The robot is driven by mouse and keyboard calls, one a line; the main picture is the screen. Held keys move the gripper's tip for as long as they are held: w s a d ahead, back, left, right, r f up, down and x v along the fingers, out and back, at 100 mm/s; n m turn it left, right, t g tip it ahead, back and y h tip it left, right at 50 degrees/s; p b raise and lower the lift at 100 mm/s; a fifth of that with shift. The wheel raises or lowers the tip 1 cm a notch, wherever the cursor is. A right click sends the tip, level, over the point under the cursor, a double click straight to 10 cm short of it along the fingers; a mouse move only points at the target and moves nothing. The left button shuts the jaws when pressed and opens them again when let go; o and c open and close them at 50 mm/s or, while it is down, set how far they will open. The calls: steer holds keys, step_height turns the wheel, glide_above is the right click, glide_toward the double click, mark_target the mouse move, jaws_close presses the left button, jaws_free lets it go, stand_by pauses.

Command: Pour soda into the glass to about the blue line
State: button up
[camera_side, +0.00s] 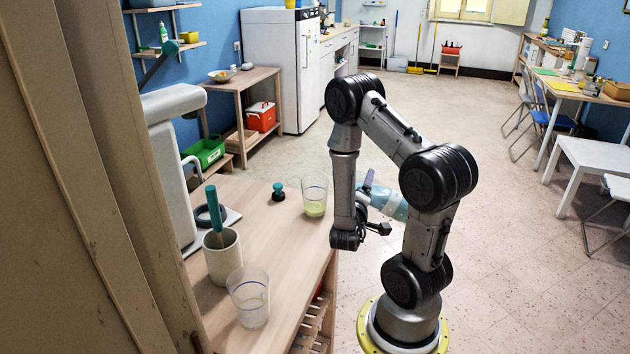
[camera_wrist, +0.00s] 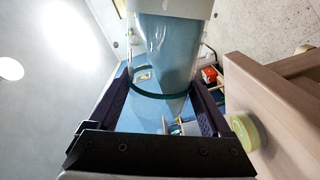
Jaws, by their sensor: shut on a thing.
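My gripper (camera_side: 368,190) is shut on a clear bluish bottle (camera_side: 390,204). It holds the bottle tilted, nearly lying, beyond the counter's right edge. In the wrist view the dark fingers (camera_wrist: 163,90) stand on both sides of the bottle (camera_wrist: 165,45), which has a dark green ring. A glass (camera_side: 315,196) with pale yellow-green liquid low in it stands upright on the counter, left of my gripper and apart from it. It also shows at the right in the wrist view (camera_wrist: 245,132). A second clear glass (camera_side: 249,300) with a thin blue line stands nearer the camera and looks empty.
The wooden counter (camera_side: 262,222) also holds a small dark stopper-like object (camera_side: 279,191) and a pale crock (camera_side: 222,256) with a teal-handled utensil. A grey appliance (camera_side: 170,150) stands at the left. The middle of the counter is clear.

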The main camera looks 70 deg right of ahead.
steer(key=shift+s+r+n, duration=0.15)
steer(key=shift+r+n, duration=0.45)
steer(key=shift+r, duration=0.05)
stand_by(0.3)
steer(key=shift+w+r+n, duration=0.1)
steer(key=shift+w+n, duration=0.35)
steer(key=shift+n, duration=0.45)
stand_by(0.5)
steer(key=shift+r+n, duration=0.8)
steer(key=shift+r, duration=0.05)
stand_by(2.3)
steer(key=shift+f, duration=0.15)
